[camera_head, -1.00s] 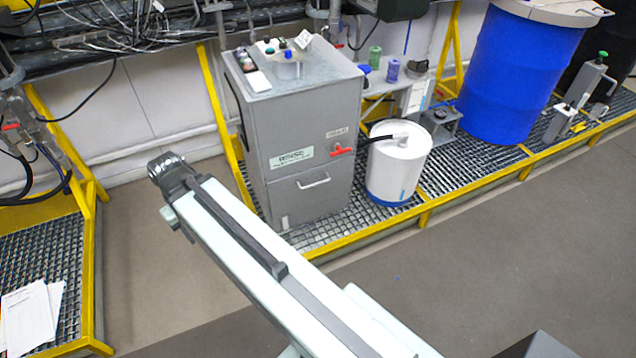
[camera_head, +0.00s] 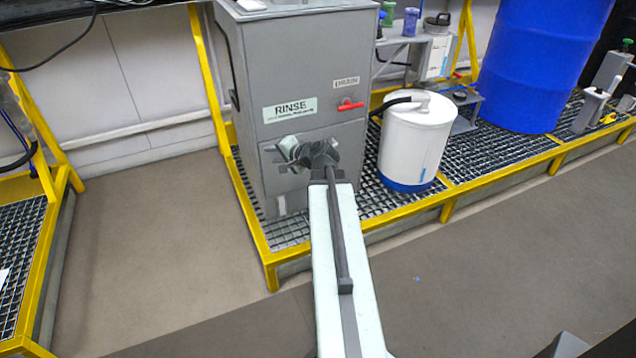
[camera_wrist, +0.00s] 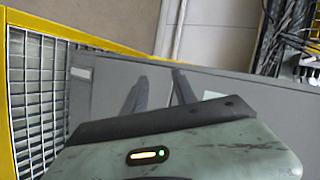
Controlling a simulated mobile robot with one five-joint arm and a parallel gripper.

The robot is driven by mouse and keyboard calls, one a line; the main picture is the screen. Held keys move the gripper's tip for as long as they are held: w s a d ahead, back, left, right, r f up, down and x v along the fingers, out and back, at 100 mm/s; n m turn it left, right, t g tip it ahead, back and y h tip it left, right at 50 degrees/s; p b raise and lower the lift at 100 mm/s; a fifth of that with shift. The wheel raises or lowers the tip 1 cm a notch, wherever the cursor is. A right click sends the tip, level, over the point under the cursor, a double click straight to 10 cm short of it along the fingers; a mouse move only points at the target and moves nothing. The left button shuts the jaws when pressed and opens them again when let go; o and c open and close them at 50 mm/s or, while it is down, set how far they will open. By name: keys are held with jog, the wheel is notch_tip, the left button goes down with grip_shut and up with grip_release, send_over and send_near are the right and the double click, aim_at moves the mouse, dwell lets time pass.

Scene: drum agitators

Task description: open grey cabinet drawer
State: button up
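The grey cabinet (camera_head: 345,65) stands on the metal grating, with a RINSE label and a red-handled drain valve on its front. Its lower drawer front (camera_head: 297,188) looks closed, flush with the body. My gripper (camera_head: 276,158) is in front of the upper part of that drawer front and covers the drawer handle, which I cannot see. In the wrist view, the two dark fingers of my gripper (camera_wrist: 160,95) stand apart against the grey cabinet front (camera_wrist: 105,95), with nothing visible between them. Whether they touch the front is unclear.
A white drum (camera_head: 412,145) with a black hose stands right of the cabinet. A yellow-edged platform rail (camera_head: 345,240) runs along the front of the grating (camera_head: 470,145). A large blue barrel (camera_head: 545,65) is farther right. The floor (camera_head: 165,235) at left is clear.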

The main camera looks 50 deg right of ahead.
jog(key=s+d+f+m+t+h+b, duration=0.1)
jog(key=s+d+f+m+h+b, duration=0.25)
jog(key=d, duration=0.45)
jog(key=s+d+f+m+t+h+b, duration=0.15)
jog(key=s+d+m+b, duration=0.3)
jog(key=d, duration=0.45)
jog(key=shift+n+g+h, duration=0.3)
jog(key=shift+n+g, duration=0.15)
jog(key=shift+n, duration=0.05)
jog(key=x, duration=0.2)
jog(key=b+x, duration=0.1)
jog(key=x, duration=0.5)
jog(key=shift+a+f, duration=0.2)
jog(key=shift+f, duration=0.2)
jog(key=shift+s, duration=0.1)
grip_shut()
